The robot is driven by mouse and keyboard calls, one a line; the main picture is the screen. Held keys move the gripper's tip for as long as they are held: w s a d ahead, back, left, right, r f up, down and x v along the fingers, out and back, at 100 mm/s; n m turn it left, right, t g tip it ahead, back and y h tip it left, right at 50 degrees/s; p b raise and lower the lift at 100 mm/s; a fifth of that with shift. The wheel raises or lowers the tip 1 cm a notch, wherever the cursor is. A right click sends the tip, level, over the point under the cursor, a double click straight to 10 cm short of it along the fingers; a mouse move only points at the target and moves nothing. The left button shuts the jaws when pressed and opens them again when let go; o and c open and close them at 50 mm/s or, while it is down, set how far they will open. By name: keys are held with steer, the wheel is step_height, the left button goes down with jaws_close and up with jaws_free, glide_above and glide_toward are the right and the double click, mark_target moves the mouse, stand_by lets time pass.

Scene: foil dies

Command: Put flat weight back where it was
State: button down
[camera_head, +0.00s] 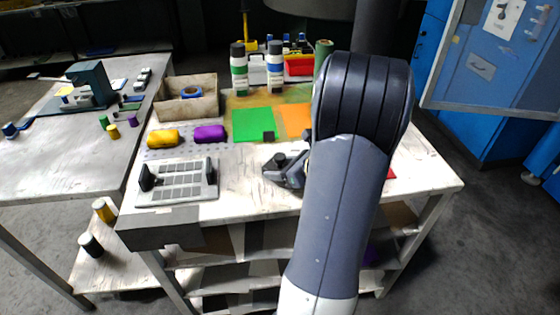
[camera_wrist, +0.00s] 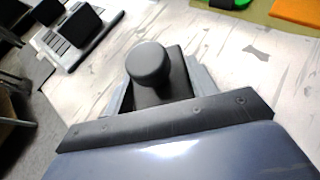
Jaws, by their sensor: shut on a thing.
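A dark weight with a round knob on a squarish block (camera_wrist: 176,62) sits between the light grey fingers of my gripper (camera_wrist: 160,88) in the wrist view. I take it to be the flat weight. My gripper is shut on it, low over the bare white tabletop. I cannot tell whether its underside touches the table. In the head view my gripper (camera_head: 284,170) is right of the grey gridded plate, partly hidden by my arm. The weight is hard to separate from the dark gripper there.
The gridded plate (camera_head: 176,182) with dark end blocks is at the left. Green (camera_head: 250,124) and orange (camera_head: 295,118) sheets lie behind; a small dark block (camera_head: 268,137) is at the green sheet's edge. Yellow (camera_head: 163,139) and purple (camera_head: 210,133) rolls lie left. Bottles (camera_head: 239,72) stand at the back.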

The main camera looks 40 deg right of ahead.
stand_by(0.3)
steer(key=shift+f, duration=0.2)
steer(key=c, duration=0.5)
jaws_free()
steer(key=shift+r, duration=0.1)
steer(key=shift+s+r, duration=0.15)
steer(key=shift+s, duration=0.05)
steer(key=v, duration=1.1)
steer(key=shift+s+p, duration=0.35)
steer(key=shift+p, duration=0.05)
steer(key=shift+c, duration=0.3)
